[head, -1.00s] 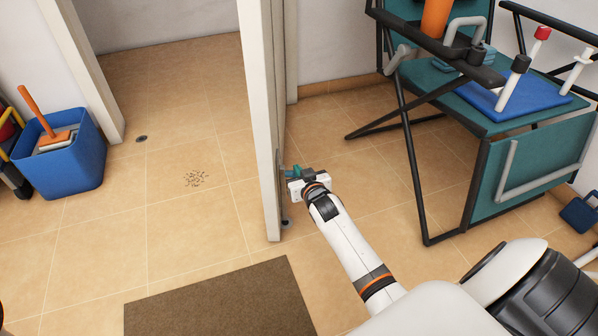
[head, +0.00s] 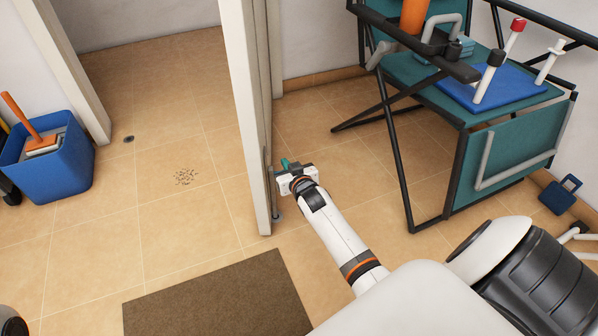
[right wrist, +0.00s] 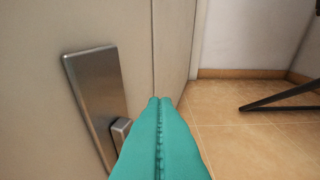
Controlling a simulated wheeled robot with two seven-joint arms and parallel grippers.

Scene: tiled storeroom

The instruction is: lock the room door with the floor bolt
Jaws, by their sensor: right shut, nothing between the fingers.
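The room door (head: 247,110) stands open and shows nearly edge-on in the head view, left of my right arm. In the right wrist view, its face carries a metal bolt plate (right wrist: 92,105) with a small square knob (right wrist: 121,131). A grey bolt end (head: 276,213) shows low on the door near the floor. My right gripper (head: 285,164) has teal fingers, which also show in the right wrist view (right wrist: 159,100). They are shut and empty, close beside the door and just right of the knob; contact cannot be told. A small dark round floor socket (head: 128,139) lies near the left doorpost.
A brown mat (head: 215,300) lies in front of the door. A folding chair (head: 500,110) with items on it stands at the right. A blue bucket (head: 60,175) stands at the left. Dark specks (head: 186,177) lie on the tiles left of the door, where the floor is otherwise clear.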

